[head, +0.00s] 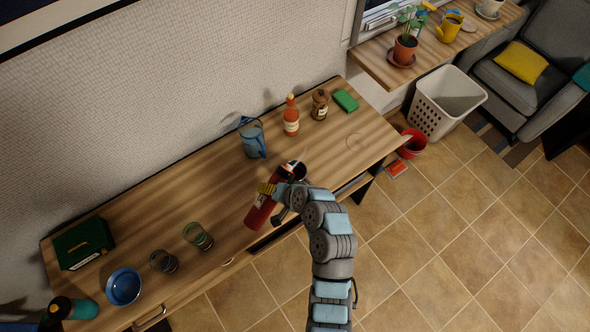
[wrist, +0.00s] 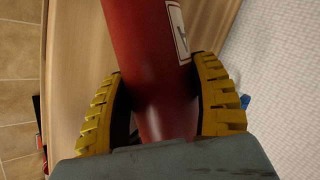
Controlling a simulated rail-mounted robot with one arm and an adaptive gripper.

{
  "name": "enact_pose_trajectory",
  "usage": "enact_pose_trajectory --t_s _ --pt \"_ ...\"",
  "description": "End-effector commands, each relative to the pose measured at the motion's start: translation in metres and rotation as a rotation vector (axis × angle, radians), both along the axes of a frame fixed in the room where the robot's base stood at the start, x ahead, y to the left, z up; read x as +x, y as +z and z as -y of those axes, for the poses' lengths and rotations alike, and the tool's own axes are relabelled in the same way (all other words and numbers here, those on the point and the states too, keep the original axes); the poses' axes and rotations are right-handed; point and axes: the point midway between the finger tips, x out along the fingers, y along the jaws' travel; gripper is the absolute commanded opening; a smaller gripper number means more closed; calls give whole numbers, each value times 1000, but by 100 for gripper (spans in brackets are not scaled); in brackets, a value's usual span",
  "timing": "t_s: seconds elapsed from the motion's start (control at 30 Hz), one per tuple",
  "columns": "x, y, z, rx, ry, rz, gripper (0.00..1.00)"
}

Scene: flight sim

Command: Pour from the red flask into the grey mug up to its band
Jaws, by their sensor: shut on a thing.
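The red flask (head: 263,208) is held tilted above the wooden table's front edge in the head view. Its upper end points up and right. My gripper (head: 271,189) has its yellow fingers on both sides of the flask. In the wrist view the flask (wrist: 155,50) fills the space between the fingers, with a pale label on its side. A dark round opening with a pale rim (head: 299,170) shows beside the flask's upper end. It may be the grey mug, but it is mostly hidden. No band, liquid level or stream can be made out.
A blue jug (head: 252,138), an orange bottle (head: 291,116), a brown jar (head: 320,104) and a green block (head: 345,100) stand behind. Two glasses (head: 198,236) (head: 163,261) and a blue bowl (head: 123,286) stand left. Bare table lies between the jug and glasses.

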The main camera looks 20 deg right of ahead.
Motion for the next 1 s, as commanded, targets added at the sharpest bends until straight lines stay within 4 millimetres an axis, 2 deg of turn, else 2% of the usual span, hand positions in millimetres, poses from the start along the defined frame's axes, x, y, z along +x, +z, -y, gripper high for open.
enact_pose_trajectory --t_s 1.0 --pt "1 4 1 51 -1 -25 24"
